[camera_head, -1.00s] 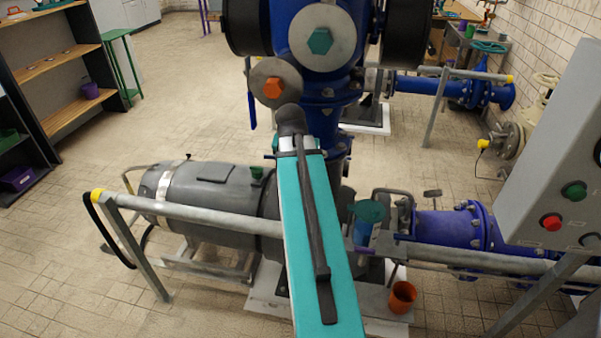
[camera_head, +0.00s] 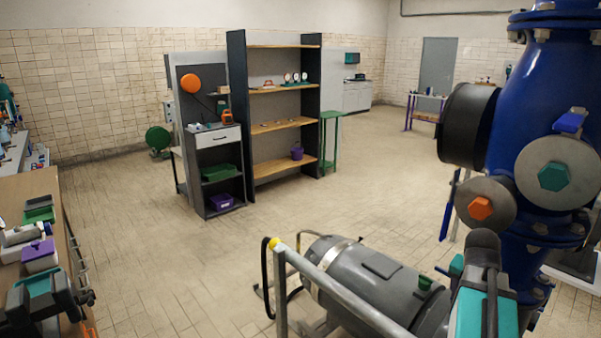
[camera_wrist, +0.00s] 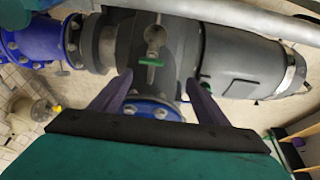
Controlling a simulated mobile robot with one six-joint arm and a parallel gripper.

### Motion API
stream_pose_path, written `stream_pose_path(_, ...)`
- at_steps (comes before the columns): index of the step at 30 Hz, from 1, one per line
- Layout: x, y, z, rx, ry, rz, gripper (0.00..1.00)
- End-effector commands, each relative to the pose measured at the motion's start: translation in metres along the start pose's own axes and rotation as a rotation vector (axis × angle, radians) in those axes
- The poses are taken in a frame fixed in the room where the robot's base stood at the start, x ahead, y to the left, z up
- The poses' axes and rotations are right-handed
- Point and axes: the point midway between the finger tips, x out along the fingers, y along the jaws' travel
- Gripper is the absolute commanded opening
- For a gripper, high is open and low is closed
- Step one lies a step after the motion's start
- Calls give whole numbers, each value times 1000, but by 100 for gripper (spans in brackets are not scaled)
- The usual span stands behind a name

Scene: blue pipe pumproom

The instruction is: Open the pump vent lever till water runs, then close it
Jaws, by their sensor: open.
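In the wrist view, a small lever with a green grip (camera_wrist: 151,62) sits on the dark grey pump casing (camera_wrist: 131,35). I take it to be the vent lever. The grip lies crosswise in the picture, with a grey round fitting above it. My gripper (camera_wrist: 159,77) is open, its two dark fingers on either side below the lever. I see nothing between the fingertips, and contact with the lever does not show. No running water shows. In the head view, my teal arm hides the pump casing, and neither the lever nor my fingertips can be seen.
The grey motor (camera_head: 385,285) and a metal guard rail (camera_head: 345,290) stand in front of me. Tall blue pipework (camera_head: 545,90) rises at right. A shelf unit (camera_head: 275,130) stands behind, a workbench (camera_head: 72,262) at left. Tiled floor between is clear.

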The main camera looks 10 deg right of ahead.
Motion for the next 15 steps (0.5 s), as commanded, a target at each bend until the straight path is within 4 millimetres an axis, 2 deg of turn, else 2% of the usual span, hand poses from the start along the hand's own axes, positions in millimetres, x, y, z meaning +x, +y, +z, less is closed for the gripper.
stream_pose_path(6, 38, -40, 46, -84, -76, 2, 69)
stream_pose_path(15, 92, -81, 125, -200, -192, 19, 69)
